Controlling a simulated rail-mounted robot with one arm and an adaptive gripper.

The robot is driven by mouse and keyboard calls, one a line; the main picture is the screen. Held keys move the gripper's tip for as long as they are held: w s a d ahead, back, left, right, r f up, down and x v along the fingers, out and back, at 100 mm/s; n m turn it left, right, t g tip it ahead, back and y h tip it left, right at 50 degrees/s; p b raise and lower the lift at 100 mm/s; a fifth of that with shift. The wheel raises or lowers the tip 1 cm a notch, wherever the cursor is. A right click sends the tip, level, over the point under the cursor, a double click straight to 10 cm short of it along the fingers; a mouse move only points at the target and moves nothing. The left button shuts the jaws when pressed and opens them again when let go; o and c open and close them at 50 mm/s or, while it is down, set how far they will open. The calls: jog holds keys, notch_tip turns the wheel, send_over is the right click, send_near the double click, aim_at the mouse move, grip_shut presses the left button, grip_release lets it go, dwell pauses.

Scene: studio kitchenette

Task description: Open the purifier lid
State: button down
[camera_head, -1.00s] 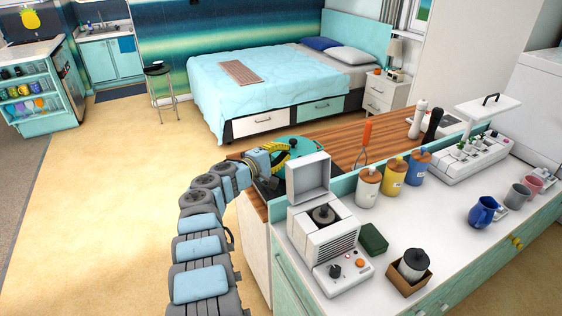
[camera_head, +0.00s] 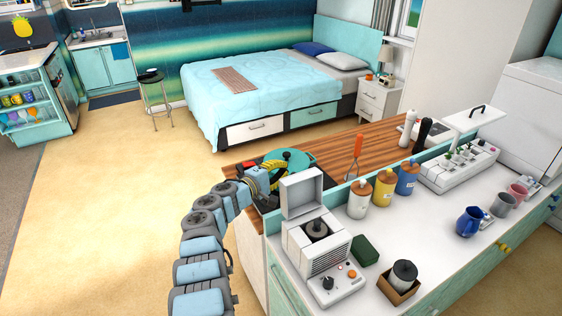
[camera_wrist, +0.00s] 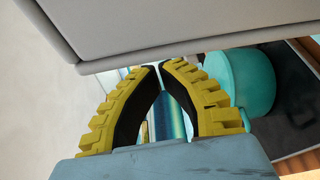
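The purifier (camera_head: 315,245), which I take to be the white appliance with vents and knobs, stands on the near end of the white counter. Its square lid (camera_head: 302,194) stands raised, roughly upright, at the body's back edge, and a round dark part shows inside. My gripper (camera_head: 280,172) is behind the lid, on its left side, with yellow fingers partly hidden. In the wrist view the fingertips (camera_wrist: 160,65) nearly meet with nothing between them. A pale grey panel, likely the lid (camera_wrist: 170,25), fills the top of that view; I cannot tell whether the fingers touch it.
A teal pot (camera_head: 298,158) sits behind my gripper and shows in the wrist view (camera_wrist: 240,85). A green block (camera_head: 364,250), a boxed canister (camera_head: 401,279) and several jars (camera_head: 384,187) stand right of the purifier. Open floor lies left.

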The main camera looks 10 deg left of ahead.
jog(key=shift+s+d+r+p, duration=0.15)
jog(key=shift+s+d+p, duration=0.25)
jog(key=shift+p, duration=0.45)
jog(key=shift+s+d+r+p, duration=0.1)
jog(key=shift+s+d+p, duration=0.05)
jog(key=shift+s+p, duration=0.55)
jog(key=shift+w, duration=0.1)
jog(key=shift+a, duration=0.1)
